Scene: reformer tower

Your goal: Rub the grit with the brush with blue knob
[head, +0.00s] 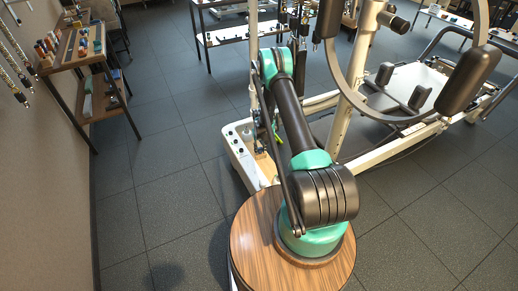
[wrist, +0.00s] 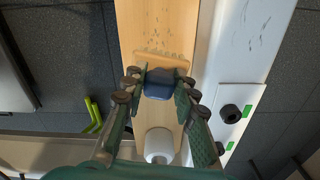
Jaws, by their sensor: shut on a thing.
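The brush has a blue knob (wrist: 159,84) and a pale wooden body (wrist: 163,59) with a toothed-looking far edge. My gripper (wrist: 160,88) is shut on the blue knob, one finger on each side. The brush is over or on a light wooden board (wrist: 133,30); I cannot tell if it touches. The grit (wrist: 166,18) shows as small dark flecks on the board, beyond the brush at the top of the wrist view. In the head view, my arm hides most of the gripper and I cannot make out the brush.
A white cylinder (wrist: 158,144) stands on the board nearer me. Black knobs (wrist: 229,113) with green labels sit on a white panel at the right. A bright green piece (wrist: 93,115) is at the left. A wooden shelf (head: 84,50) stands by the left wall.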

